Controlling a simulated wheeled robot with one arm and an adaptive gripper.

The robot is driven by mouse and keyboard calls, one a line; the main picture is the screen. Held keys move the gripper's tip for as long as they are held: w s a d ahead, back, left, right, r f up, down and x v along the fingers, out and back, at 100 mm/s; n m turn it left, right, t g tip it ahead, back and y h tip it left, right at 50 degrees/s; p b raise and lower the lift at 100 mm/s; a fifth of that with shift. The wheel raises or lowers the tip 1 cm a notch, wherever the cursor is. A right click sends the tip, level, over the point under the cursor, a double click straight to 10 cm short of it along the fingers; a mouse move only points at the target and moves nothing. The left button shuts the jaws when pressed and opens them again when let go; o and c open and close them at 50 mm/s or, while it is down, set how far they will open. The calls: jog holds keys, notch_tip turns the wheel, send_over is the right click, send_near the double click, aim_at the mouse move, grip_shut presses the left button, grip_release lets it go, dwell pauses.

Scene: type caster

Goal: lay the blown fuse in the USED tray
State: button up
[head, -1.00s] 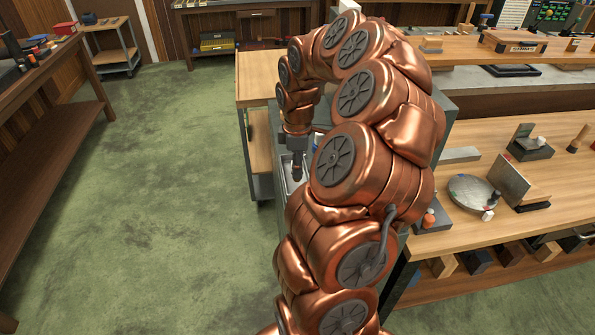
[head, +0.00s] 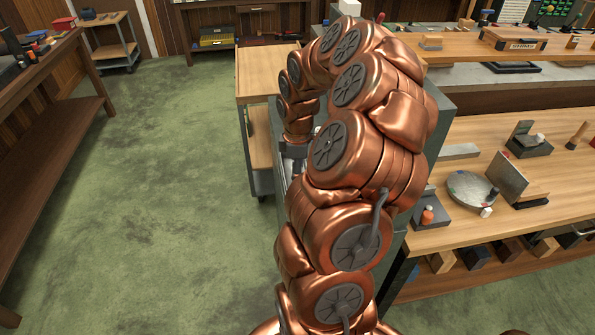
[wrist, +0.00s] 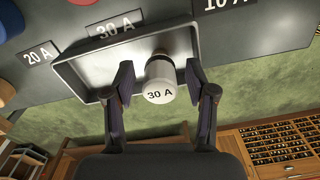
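In the wrist view my gripper (wrist: 158,82) has its two dark fingers apart, one on each side of a fuse with a round white cap (wrist: 159,92) marked "30 A". A gap shows between the fuse and each finger. The fuse's darker body points away from the camera, over a shallow grey metal tray (wrist: 92,73); I cannot tell whether it touches the tray floor. No USED label is readable. In the head view my arm hides the fuse and most of the gripper.
Plates marked 20 A (wrist: 38,54), 30 A (wrist: 114,27) and 10 A sit on the dark grey surface around the tray. A red and a blue round object are at its left edge. In the head view a wooden-topped cart (head: 262,72) stands beyond, and a workbench (head: 470,225) lies right.

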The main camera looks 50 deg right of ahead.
jog(key=shift+r, duration=0.1)
notch_tip(320, 180, up, 12)
jog(key=b, duration=0.3)
dwell(0.5)
jog(key=s+a+r+m, duration=0.1)
jog(key=s+a, duration=0.2)
jog(key=a, duration=1.8)
jog(key=s+a+f+m+g, duration=0.1)
jog(key=s+a+f+m, duration=0.2)
jog(key=s+a, duration=0.2)
jog(key=s+a+f+m, duration=0.2)
jog(key=s+a, duration=0.4)
jog(key=s, duration=0.5)
jog(key=shift+f+m+g, duration=0.4)
jog(key=shift+m, duration=0.3)
